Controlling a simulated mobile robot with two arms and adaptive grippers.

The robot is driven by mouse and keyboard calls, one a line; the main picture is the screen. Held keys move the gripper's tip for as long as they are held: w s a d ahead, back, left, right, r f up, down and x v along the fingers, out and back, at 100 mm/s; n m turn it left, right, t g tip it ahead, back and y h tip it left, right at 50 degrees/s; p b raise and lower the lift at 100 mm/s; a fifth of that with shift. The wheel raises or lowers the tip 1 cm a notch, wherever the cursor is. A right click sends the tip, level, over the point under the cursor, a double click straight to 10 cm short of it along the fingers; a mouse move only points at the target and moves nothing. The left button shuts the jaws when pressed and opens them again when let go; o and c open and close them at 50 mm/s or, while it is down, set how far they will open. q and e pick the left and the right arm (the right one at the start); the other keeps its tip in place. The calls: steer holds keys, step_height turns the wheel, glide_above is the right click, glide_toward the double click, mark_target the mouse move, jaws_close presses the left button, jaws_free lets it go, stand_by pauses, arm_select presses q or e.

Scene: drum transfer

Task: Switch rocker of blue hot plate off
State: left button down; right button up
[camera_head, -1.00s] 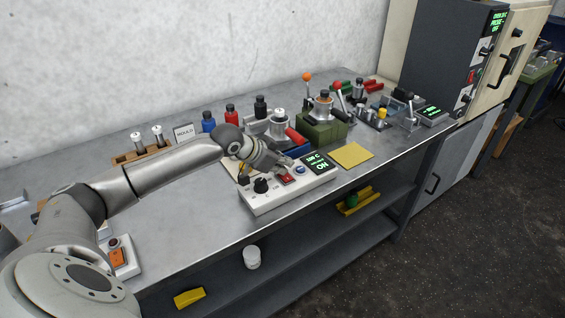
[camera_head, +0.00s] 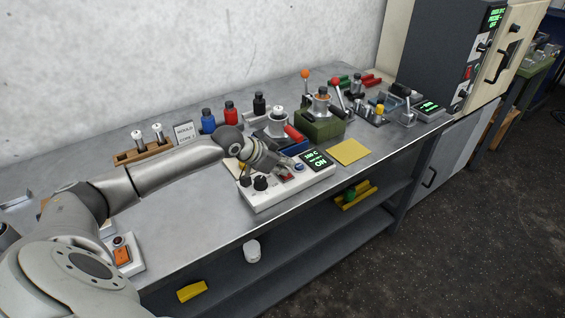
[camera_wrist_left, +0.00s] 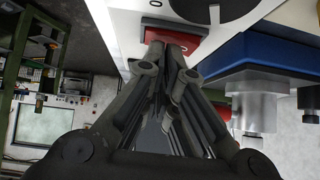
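The white control box (camera_head: 262,203) stands at the table's front edge, with a black knob (camera_head: 261,183), a red rocker (camera_head: 287,177), a blue button (camera_head: 299,168) and a lit display (camera_head: 316,160) that reads ON. A blue block (camera_head: 296,149) sits just behind it, partly hidden by my arm. My left gripper (camera_head: 284,169) is over the red rocker, pointing down at it. In the left wrist view its fingers (camera_wrist_left: 168,58) are together, with the tips at the red rocker (camera_wrist_left: 190,33); I cannot tell whether they press it. My right gripper is not in view.
A yellow mat (camera_head: 348,152) lies right of the control box. A green block (camera_head: 320,127) and several bottles stand behind. The shelf below holds a white jar (camera_head: 252,252).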

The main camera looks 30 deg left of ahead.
arm_select(q)
steer(key=shift+s+f, duration=0.1)
steer(key=shift+f, duration=0.1)
steer(key=shift+d+r+p, duration=0.15)
steer(key=shift+r+p, duration=0.4)
steer(key=shift+p, duration=0.15)
step_height(320, 180, up, 4)
steer(key=p, duration=0.4)
steer(key=shift+d+f, duration=0.1)
steer(key=shift+f, duration=0.05)
steer(key=b+v, duration=0.2)
steer(key=v, duration=0.7)
steer(key=shift+s+b, duration=0.4)
steer(key=shift+s, duration=0.05)
steer(key=shift+d, duration=0.1)
steer(key=p, duration=0.2)
steer(key=a+p, duration=0.1)
steer(key=p, duration=0.1)
steer(key=shift+w+r+t+y+p, duration=0.1)
steer(key=shift+r+t+y+p, duration=0.2)
steer(key=shift+y, duration=0.1)
